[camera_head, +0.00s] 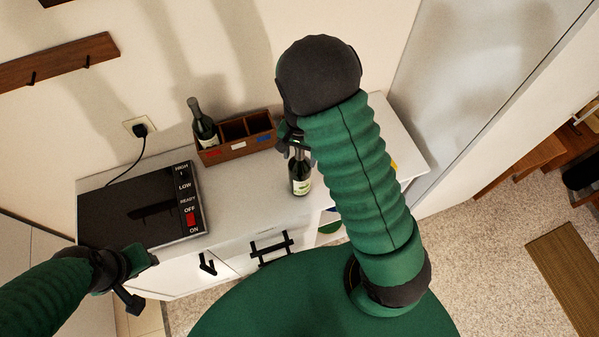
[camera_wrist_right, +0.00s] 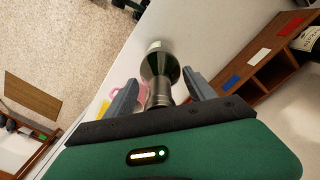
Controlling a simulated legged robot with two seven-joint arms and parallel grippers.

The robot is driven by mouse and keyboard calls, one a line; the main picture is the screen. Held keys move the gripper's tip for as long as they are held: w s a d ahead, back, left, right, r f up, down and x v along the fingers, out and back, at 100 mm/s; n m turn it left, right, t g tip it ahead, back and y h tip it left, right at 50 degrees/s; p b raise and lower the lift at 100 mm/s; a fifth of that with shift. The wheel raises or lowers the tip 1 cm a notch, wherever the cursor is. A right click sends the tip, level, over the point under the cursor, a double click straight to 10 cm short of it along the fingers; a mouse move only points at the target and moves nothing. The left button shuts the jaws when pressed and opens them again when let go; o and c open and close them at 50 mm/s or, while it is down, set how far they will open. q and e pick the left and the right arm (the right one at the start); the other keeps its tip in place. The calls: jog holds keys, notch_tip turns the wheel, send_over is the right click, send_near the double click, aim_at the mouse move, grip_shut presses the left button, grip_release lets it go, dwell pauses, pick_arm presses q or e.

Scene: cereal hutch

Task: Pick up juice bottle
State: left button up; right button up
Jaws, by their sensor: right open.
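A dark green bottle with a pale label (camera_head: 300,181) stands upright on the white counter, near its front edge. My right gripper (camera_head: 292,141) is at the top of this bottle, partly hidden by my own arm. In the right wrist view the bottle (camera_wrist_right: 160,66) lies between the two spread fingers of my right gripper (camera_wrist_right: 158,88), with a gap to each side. A second dark bottle (camera_head: 203,124) stands in the left compartment of the wooden box. My left gripper (camera_head: 135,278) is at the lower left, in front of the counter, far from both bottles; its jaw opening is unclear.
The wooden box (camera_head: 236,149) with coloured tags stands at the wall, left of the near bottle. A black hot plate (camera_head: 140,212) fills the counter's left end. Bare white counter (camera_head: 240,200) lies between them. Pink and yellow items show in the right wrist view (camera_wrist_right: 108,100).

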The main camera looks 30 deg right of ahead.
jog(key=shift+w+f, duration=0.1)
jog(key=shift+f, duration=0.15)
jog(key=shift+c, duration=0.6)
grip_shut()
jog(key=shift+r, duration=0.1)
